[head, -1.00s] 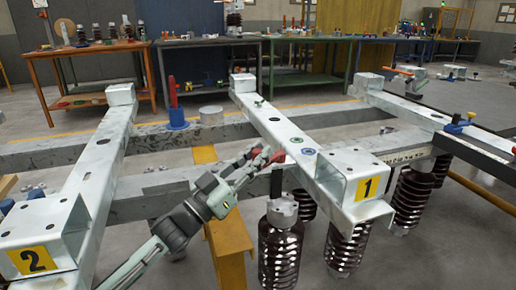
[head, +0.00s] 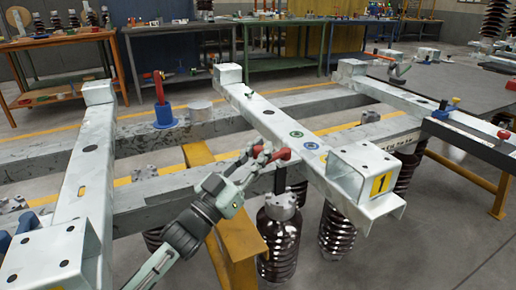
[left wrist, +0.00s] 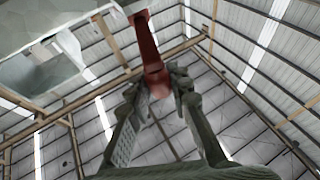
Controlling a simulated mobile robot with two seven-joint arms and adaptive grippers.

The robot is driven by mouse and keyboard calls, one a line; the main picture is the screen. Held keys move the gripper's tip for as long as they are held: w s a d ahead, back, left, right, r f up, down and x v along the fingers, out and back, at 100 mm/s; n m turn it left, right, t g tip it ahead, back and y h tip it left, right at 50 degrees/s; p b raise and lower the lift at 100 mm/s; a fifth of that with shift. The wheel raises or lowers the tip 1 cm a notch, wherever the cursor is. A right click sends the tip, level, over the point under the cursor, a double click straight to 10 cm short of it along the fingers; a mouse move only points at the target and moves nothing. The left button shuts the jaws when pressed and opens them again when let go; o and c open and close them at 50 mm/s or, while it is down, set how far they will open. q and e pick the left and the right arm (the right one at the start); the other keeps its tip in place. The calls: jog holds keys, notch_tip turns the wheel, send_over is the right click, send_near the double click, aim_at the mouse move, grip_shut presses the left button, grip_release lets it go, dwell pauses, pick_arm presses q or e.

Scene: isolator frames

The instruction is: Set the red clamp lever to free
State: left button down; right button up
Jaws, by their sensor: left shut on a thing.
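The red clamp lever (head: 282,155) is at the left side of the pale beam marked 1, above a dark ribbed insulator. My left gripper (head: 264,155) comes in from the lower left and is shut on the lever. In the left wrist view the red lever (left wrist: 150,50) rises from between the fingertips (left wrist: 158,92), against the roof. The fingers hide part of the lever, and its pivot is hard to make out. My right gripper is not in view.
The pale beam (head: 255,110) with sign 1 (head: 381,184) lies just right of the gripper. A red upright handle on a blue base (head: 163,113) stands on the rear cross beam. Ribbed insulators (head: 280,243) hang below. A yellow support (head: 240,243) stands behind my arm.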

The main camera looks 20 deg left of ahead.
pick_arm(q)
jog(key=shift+a+f, duration=0.2)
dwell(0.3)
jog(key=c, duration=1.7)
grip_release()
jog(key=shift+a, duration=0.1)
jog(key=shift+r, duration=0.1)
jog(key=shift+s, duration=0.1)
jog(key=v, duration=1.2)
jog(key=shift+c, duration=0.4)
